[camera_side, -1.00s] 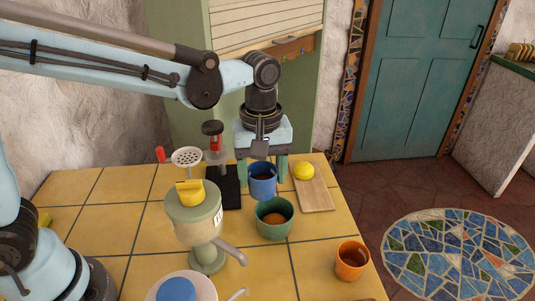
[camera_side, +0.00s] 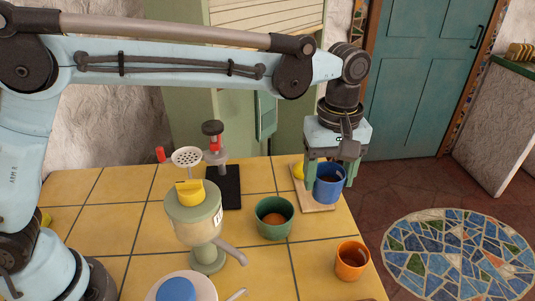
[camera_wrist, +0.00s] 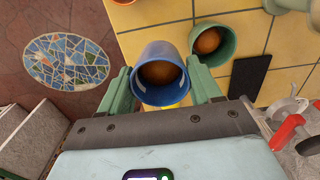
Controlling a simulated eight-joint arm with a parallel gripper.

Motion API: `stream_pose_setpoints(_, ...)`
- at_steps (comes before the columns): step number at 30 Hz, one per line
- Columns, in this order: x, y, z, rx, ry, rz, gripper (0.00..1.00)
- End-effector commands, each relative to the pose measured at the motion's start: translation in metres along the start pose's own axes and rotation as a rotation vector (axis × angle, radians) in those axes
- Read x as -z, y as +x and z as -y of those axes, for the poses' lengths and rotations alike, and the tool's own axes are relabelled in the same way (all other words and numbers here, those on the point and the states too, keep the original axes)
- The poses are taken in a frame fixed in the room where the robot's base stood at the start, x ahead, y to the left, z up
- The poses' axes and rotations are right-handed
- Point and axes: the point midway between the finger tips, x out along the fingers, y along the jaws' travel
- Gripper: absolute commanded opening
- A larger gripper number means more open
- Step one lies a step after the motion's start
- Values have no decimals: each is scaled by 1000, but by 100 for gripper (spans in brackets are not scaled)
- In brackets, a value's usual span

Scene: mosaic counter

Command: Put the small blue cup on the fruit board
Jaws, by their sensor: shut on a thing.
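The small blue cup (camera_side: 328,186) is upright between the fingers of my gripper (camera_side: 331,177), which is shut on it. It has a brown inside. The fruit board (camera_side: 313,206), a pale wooden board, lies at the table's far right edge, directly below or under the cup. I cannot tell whether the cup touches it. A yellow lemon (camera_side: 298,171) on the board is partly hidden behind my gripper. In the wrist view the cup (camera_wrist: 160,88) sits between both green fingers, with a bit of yellow showing beneath it.
A green cup (camera_side: 274,230) stands left of the board and an orange cup (camera_side: 351,267) nearer the front right. A coffee grinder (camera_side: 197,225) with a yellow piece on top and a dark mat (camera_side: 225,190) are further left. Tiles between the green and orange cups are clear.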

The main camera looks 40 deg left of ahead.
Motion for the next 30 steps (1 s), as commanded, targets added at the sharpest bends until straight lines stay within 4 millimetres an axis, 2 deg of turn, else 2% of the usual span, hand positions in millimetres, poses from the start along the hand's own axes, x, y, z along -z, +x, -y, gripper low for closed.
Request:
stream_pose_setpoints(9, 68, 40, -6, 0, -6, 0, 29)
stream_pose_setpoints(15, 97, 58, -9, 0, -4, 0, 29)
stream_pose_setpoints(20, 105, 65, -10, 0, -1, 0, 29)
stream_pose_setpoints(27, 105, 96, -10, 0, -1, 0, 29)
stream_pose_setpoints(30, 104, 102, -9, 0, -1, -1, 29)
